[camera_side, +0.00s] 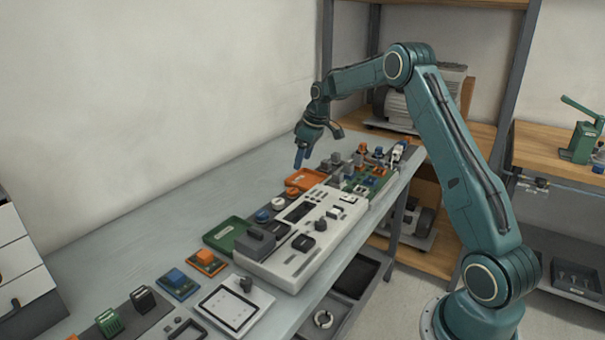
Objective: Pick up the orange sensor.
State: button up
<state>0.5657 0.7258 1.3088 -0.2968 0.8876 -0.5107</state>
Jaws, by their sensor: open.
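My gripper (301,158) hangs above the far part of the bench, pointing down, with its jaws open. It is apart from the parts below it, and I see nothing held in it. A small orange block on an orange-edged board (206,261) lies on the near part of the bench, beside the green tray. Another small orange part (362,149) stands among the parts at the far end, to the right of my gripper. I cannot tell which of these is the orange sensor.
A large white panel unit (297,262) fills the bench middle. An orange tray (306,178) lies below my gripper and a green tray (226,231) is nearer. A blue module (177,286) sits beside the orange-edged board. The bench's left side (150,225) is clear.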

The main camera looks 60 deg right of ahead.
send_over(293, 190)
jog(key=s, duration=0.2)
jog(key=shift+f, duration=3.35)
jog(key=shift+f, duration=0.1)
jog(key=shift+x, duration=2.5)
jog(key=shift+w, duration=0.1)
jog(key=shift+c, duration=0.2)
jog(key=c, duration=1)
